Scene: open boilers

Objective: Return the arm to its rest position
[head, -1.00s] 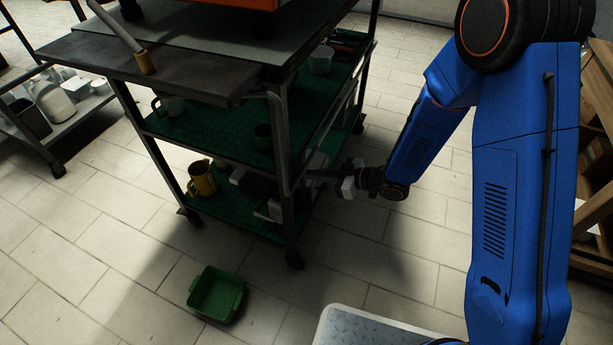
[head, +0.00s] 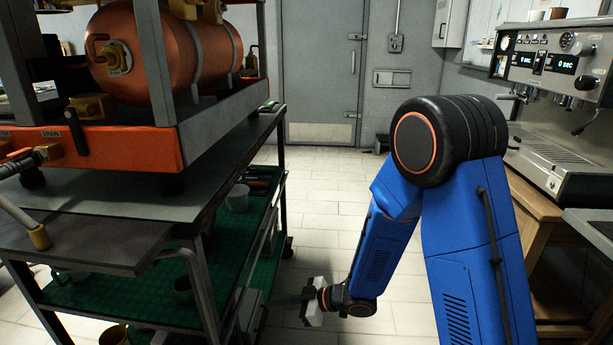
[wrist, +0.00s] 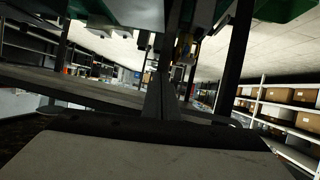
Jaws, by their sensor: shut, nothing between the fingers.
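My blue arm reaches down in the head view, and my gripper (head: 306,295) is low at its end, beside the right side of the trolley (head: 255,222). The gripper points left toward the lower shelves. In the wrist view, the fingers (wrist: 162,98) are together with nothing between them. Whether the gripper touches the trolley cannot be told.
The trolley carries an orange boiler (head: 170,55) on top and cups on green shelves. A coffee machine (head: 560,110) stands on a wooden stand (head: 540,215) at right. Tiled floor (head: 335,190) is open toward a grey door (head: 325,70). Shelves with boxes (wrist: 290,97) show in the wrist view.

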